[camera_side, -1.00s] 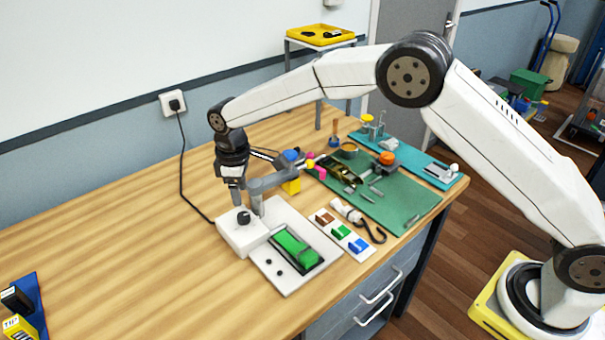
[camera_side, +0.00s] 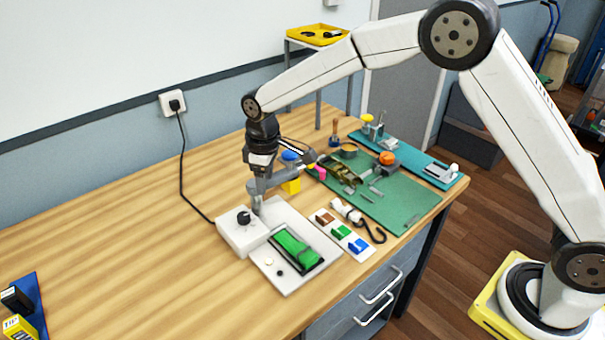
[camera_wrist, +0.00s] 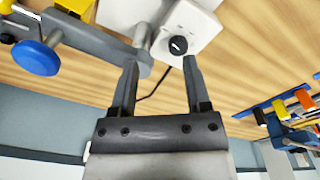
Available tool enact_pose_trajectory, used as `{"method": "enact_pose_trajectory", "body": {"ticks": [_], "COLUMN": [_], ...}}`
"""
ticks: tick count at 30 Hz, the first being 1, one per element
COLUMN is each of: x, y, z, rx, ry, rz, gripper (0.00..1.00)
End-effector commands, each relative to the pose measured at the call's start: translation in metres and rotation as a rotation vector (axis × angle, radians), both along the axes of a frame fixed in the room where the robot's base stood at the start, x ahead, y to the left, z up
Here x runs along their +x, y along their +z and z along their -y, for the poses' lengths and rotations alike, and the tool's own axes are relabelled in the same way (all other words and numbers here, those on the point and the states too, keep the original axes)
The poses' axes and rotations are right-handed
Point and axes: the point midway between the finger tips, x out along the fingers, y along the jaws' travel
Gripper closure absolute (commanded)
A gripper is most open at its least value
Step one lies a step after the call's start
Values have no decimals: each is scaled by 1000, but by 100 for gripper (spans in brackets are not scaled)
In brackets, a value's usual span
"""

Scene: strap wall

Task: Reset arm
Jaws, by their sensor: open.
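My gripper (camera_wrist: 160,68) is open and empty, its two fingers apart in the wrist view. In the side view my gripper (camera_side: 256,200) hangs low behind the white box (camera_side: 240,238), partly in front of a grey bar (camera_side: 288,183). The white box has a black knob (camera_side: 243,218), which also shows just beyond my fingertips in the wrist view (camera_wrist: 178,45). The box sits on a white board (camera_side: 289,286) with a green piece in a black frame (camera_side: 296,248) and two small round spots, one pale and one dark. Whether a finger touches the bar, I cannot tell.
A blue knob (camera_side: 289,156) and yellow block (camera_side: 291,186) are by the bar. Brown, green and blue blocks (camera_side: 341,232) lie on a white strip. A cluttered green mat (camera_side: 400,205) is at right. A cord runs to the wall outlet (camera_side: 173,103).

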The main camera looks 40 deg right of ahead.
Motion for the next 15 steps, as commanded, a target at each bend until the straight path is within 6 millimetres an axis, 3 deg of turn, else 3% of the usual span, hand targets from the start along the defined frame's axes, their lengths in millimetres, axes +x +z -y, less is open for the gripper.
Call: {"method": "enact_pose_trajectory", "body": {"ticks": [15], "x": [-88], "y": [19], "z": [81], "rx": [33], "ry": [-293], "rz": [79], "gripper": [39]}}
